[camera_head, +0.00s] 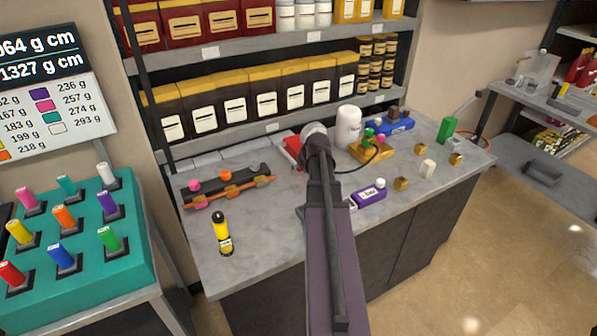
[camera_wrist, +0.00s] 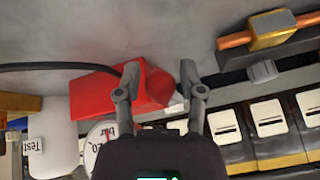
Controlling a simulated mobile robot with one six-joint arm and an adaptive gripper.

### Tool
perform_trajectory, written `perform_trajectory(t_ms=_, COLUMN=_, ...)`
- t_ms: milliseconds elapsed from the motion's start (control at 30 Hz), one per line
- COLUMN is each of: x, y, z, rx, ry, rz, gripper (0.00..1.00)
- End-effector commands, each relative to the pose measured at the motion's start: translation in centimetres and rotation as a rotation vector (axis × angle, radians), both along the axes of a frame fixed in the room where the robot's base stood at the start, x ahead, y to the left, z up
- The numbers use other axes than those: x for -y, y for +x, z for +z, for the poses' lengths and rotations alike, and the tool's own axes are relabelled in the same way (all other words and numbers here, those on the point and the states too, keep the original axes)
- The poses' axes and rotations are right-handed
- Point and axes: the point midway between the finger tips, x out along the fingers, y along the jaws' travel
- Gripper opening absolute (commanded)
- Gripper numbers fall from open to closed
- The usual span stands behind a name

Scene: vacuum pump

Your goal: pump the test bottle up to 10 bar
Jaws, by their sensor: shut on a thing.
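The white test bottle (camera_head: 348,128) stands at the back of the counter, right of my arm. It shows at the lower left of the wrist view (camera_wrist: 55,135), with part of a "Test" label. A red pump-like body (camera_wrist: 90,95) has a red rounded part (camera_wrist: 157,88) between my fingers. My gripper (camera_wrist: 160,82) is shut on this red part. A black hose (camera_wrist: 60,66) runs to the red body. In the head view my arm hides the gripper.
A dark rack with an orange bar (camera_head: 229,185) and a yellow-black bottle (camera_head: 221,235) are left. The front left counter is mostly clear. Shelves stand behind.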

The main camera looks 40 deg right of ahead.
Motion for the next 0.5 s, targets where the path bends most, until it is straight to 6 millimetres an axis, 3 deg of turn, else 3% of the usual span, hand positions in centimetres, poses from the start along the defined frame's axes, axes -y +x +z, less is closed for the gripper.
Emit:
perform_trajectory(t_ms=200, x=0.22, y=0.05, z=0.0, rx=0.0, ry=-0.003, rz=-0.003, gripper=0.0)
perform_trajectory(t_ms=233, x=0.23, y=0.05, z=0.01, rx=0.0, ry=-0.003, rz=-0.003, gripper=0.54)
perform_trajectory(t_ms=300, x=0.23, y=0.04, z=0.01, rx=0.0, ry=-0.003, rz=-0.003, gripper=0.75)
perform_trajectory(t_ms=333, x=0.23, y=0.03, z=0.0, rx=0.0, ry=-0.003, rz=-0.003, gripper=0.84)
perform_trajectory(t_ms=367, x=0.23, y=0.03, z=0.01, rx=0.0, ry=-0.003, rz=-0.003, gripper=0.86)
perform_trajectory(t_ms=500, x=0.2, y=-0.02, z=0.01, rx=0.0, ry=-0.002, rz=-0.002, gripper=0.86)
